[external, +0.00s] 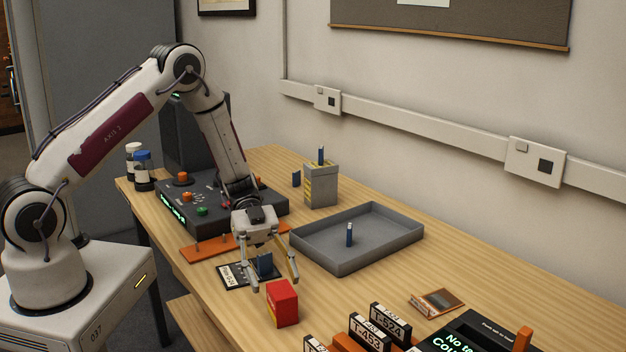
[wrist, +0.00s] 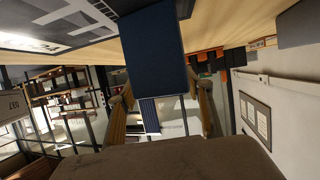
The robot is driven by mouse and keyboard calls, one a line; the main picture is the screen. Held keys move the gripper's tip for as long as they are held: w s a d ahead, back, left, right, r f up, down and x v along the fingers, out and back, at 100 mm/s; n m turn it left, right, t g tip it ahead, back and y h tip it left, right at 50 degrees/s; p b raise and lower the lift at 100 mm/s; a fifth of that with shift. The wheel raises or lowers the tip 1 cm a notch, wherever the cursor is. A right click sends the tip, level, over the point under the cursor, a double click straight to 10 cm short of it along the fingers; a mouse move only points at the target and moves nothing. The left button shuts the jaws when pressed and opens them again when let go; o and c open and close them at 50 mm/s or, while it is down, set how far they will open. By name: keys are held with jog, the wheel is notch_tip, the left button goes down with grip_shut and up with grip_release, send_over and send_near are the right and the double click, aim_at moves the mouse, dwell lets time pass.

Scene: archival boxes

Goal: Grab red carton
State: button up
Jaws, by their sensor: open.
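The red carton (external: 283,303) stands upright on the wooden table in the external view, with a yellow mark on one side. My gripper (external: 275,284) is open, its fingers spread and pointing down, just behind the carton. In the picture, the fingertips are close to the carton's top; I cannot tell whether they touch it. A dark blue block (external: 264,264) shows between the fingers. It looms large in the wrist view (wrist: 155,60), in front of my gripper (wrist: 165,105); I cannot tell whether a finger touches it. I cannot make out the red carton in the wrist view.
A grey tray (external: 375,262) with a small blue item (external: 349,234) lies to the right. A grey box (external: 321,185) and a dark control console (external: 220,203) stand behind. Labelled black cartridges (external: 390,322) stand at front right. Table between carton and tray is clear.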

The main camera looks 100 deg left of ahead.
aim_at(280, 290)
jog(key=shift+d, duration=0.1)
jog(key=shift+x, duration=2.55)
jog(key=shift+s+d, duration=0.15)
jog(key=c, duration=1.2)
